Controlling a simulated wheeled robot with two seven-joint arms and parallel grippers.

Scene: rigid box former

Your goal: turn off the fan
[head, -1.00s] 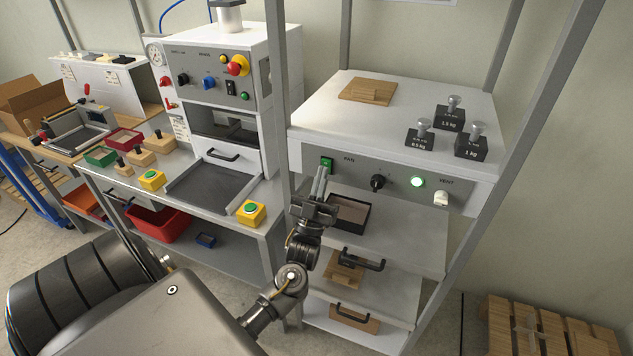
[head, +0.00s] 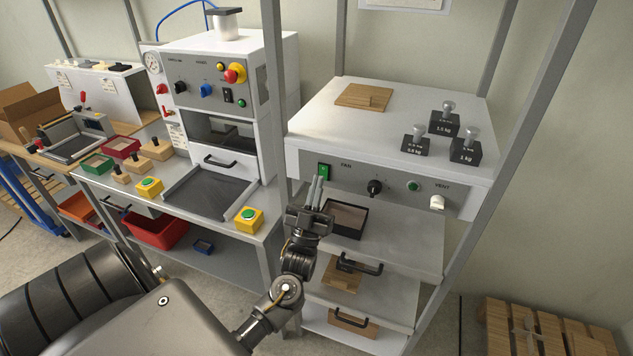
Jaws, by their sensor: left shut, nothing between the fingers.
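The green rocker switch (head: 324,172) sits at the left end of the grey control panel (head: 345,189), beside the FAN label. The round lamp (head: 413,185) right of the black knob (head: 375,187) is dark green and unlit. My left gripper (head: 315,181) is shut and empty, with its fingers pointing up. Its tips are just below and left of the switch; a small gap seems to show, but I cannot tell the depth. My right gripper is not in view.
A white VENT knob (head: 437,202) is at the panel's right. Three black weights (head: 443,123) and a wooden board (head: 364,97) lie on top. Pull-out shelves (head: 405,237), one bearing a dark tray (head: 345,217), are below. A grey post (head: 275,100) stands left of the switch.

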